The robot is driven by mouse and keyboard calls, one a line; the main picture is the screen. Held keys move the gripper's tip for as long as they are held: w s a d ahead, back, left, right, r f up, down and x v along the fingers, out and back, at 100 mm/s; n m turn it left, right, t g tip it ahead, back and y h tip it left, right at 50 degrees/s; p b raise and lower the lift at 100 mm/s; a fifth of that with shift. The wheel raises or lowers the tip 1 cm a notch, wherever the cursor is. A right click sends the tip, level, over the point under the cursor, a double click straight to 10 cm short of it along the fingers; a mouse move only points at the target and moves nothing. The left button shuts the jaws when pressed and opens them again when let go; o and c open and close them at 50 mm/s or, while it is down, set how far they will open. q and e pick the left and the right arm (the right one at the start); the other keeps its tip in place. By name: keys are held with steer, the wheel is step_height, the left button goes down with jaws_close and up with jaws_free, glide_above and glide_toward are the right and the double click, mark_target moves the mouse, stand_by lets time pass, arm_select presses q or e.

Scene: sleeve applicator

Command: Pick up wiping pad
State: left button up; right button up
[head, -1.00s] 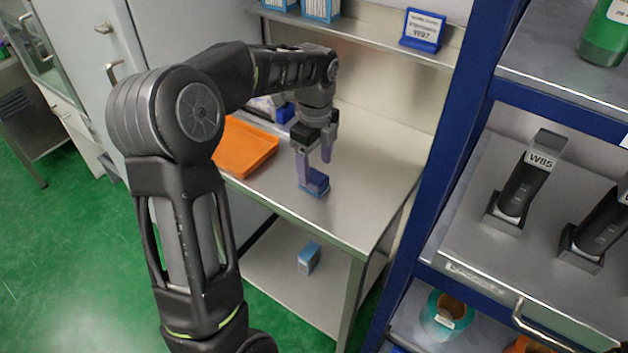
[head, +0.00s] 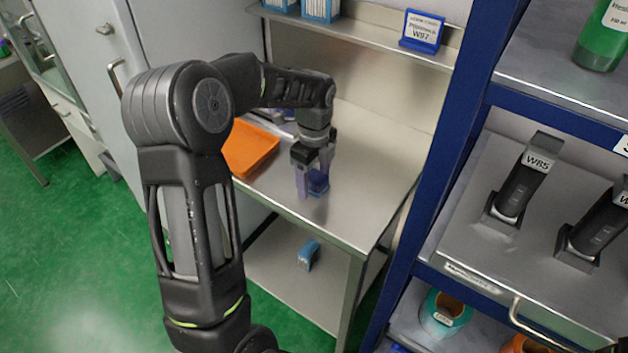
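A small blue block, which looks like the wiping pad (head: 317,182), sits on the steel table near its front edge. My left gripper (head: 314,184) is lowered over it, with one purple-grey finger at its left and the other at its back right. The fingers stand apart with the blue block between them. They partly hide it, and I cannot tell whether they touch it.
An orange tray (head: 250,149) lies left of my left gripper on the steel table (head: 372,185). A blue box (head: 308,254) stands on the lower shelf. A blue-framed rack (head: 432,185) stands at the right. The table's right side is clear.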

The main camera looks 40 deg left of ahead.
mark_target(314, 175)
arm_select(q)
steer(key=c, duration=1.4)
steer(key=shift+r, duration=0.1)
step_height(314, 175, up, 10)
steer(key=shift+f+b, duration=0.1)
steer(key=shift+b, duration=0.6)
steer(key=o, duration=0.7)
steer(key=c, duration=0.5)
